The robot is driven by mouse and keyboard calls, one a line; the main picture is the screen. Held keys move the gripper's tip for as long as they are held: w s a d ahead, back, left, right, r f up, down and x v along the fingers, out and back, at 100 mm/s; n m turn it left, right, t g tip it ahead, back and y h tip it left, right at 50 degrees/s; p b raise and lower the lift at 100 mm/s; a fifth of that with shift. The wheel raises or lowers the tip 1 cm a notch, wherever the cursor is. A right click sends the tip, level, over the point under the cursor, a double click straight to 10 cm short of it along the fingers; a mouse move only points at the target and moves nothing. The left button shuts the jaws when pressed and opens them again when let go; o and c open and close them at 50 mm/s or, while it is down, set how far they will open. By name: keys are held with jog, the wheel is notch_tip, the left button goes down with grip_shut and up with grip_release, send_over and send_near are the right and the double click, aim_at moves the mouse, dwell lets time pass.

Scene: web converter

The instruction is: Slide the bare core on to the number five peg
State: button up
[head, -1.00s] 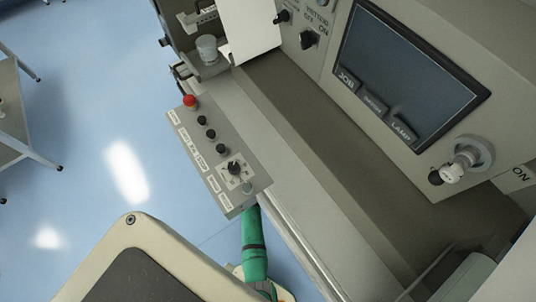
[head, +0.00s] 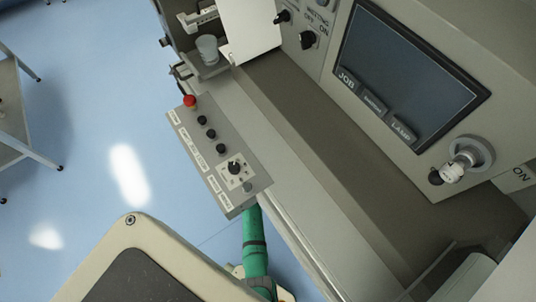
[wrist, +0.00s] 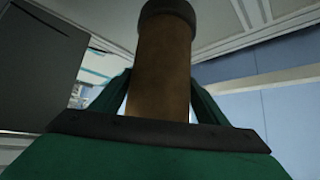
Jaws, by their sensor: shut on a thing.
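In the wrist view a brown cylindrical core (wrist: 161,62) stands lengthwise in the picture, with a dark band or cap at its top end. My gripper (wrist: 160,98) is shut on this core, with a green finger on each side of it. The core's lower end is hidden behind the dark edge of my gripper. In the head view only part of my green arm shows at the bottom, and neither the core nor my gripper can be seen there. I cannot make out a peg marked five in either view.
In the head view a grey machine carries a dark screen (head: 409,75), a knob (head: 467,161) and a button box (head: 216,158) with a red button (head: 190,100). A clear cup (head: 207,48) stands at its upper left.

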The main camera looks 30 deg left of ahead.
dwell(0.3)
jog(key=shift+s+a, duration=0.3)
jog(key=shift+s, duration=0.45)
jog(key=shift+s+a, duration=0.35)
jog(key=shift+s, duration=0.45)
jog(key=shift+s+a, duration=0.3)
jog(key=shift+s, duration=0.45)
jog(key=shift+s+a, duration=0.3)
jog(key=shift+s, duration=0.45)
jog(key=shift+s+a, duration=0.35)
jog(key=shift+s, duration=0.45)
jog(key=shift+s+a, duration=0.3)
jog(key=shift+s, duration=0.45)
jog(key=shift+s+a, duration=0.3)
jog(key=shift+s, duration=0.5)
jog(key=shift+s+a, duration=0.35)
jog(key=shift+s, duration=0.4)
jog(key=shift+s+a, duration=0.3)
jog(key=shift+s, duration=0.5)
jog(key=shift+s+a, duration=0.35)
jog(key=shift+s, duration=0.4)
jog(key=shift+s+a, duration=0.3)
jog(key=shift+s, duration=0.45)
jog(key=shift+s+a, duration=0.35)
jog(key=shift+s, duration=0.4)
jog(key=shift+s, duration=0.15)
